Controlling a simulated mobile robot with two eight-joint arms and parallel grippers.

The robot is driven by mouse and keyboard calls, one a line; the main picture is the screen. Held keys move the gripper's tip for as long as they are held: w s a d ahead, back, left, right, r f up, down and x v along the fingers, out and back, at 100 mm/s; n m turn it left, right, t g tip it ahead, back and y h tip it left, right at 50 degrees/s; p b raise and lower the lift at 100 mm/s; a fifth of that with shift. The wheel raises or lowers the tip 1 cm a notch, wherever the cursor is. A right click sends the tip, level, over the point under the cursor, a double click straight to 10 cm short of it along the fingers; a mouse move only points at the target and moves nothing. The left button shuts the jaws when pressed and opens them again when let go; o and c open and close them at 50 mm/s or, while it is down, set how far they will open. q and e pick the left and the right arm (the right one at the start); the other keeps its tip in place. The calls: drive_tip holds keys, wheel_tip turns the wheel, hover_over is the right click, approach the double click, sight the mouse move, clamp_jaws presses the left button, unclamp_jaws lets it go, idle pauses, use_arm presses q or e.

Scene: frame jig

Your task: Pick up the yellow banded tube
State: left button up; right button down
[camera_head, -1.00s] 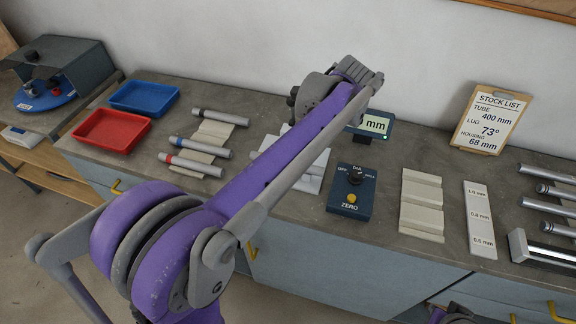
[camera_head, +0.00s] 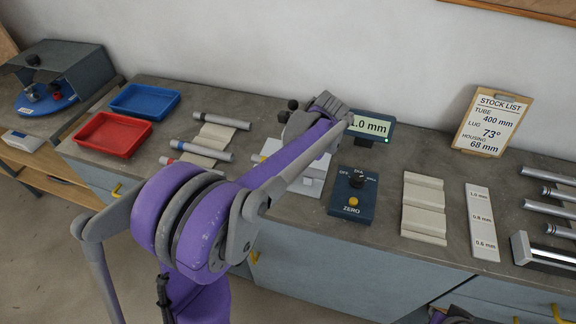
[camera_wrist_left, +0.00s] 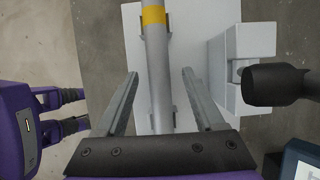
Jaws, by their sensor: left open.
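The yellow banded tube (camera_wrist_left: 154,45) is grey with a yellow band and lies on a white plate (camera_wrist_left: 186,120) in the left wrist view. My left gripper (camera_wrist_left: 160,73) is open, with its two fingers on either side of the tube and a visible gap to each. How far the fingertips are above the plate is hard to tell. The left fingers are hidden there. My right gripper is not clearly shown.
A white block with a dark knob (camera_wrist_left: 275,86) stands close right of the tube in the left wrist view. The head view shows red (camera_head: 112,134) and blue (camera_head: 145,100) trays, other tubes on a ribbed rack (camera_head: 216,136), a zero box (camera_head: 353,195) and a display (camera_head: 371,128).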

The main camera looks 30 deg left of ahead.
use_arm(q)
drive_tip(key=shift+a+f, duration=0.1)
drive_tip(key=shift+f, duration=0.15)
drive_tip(key=shift+s, duration=0.1)
clamp_jaws()
drive_tip(key=shift+r, duration=0.2)
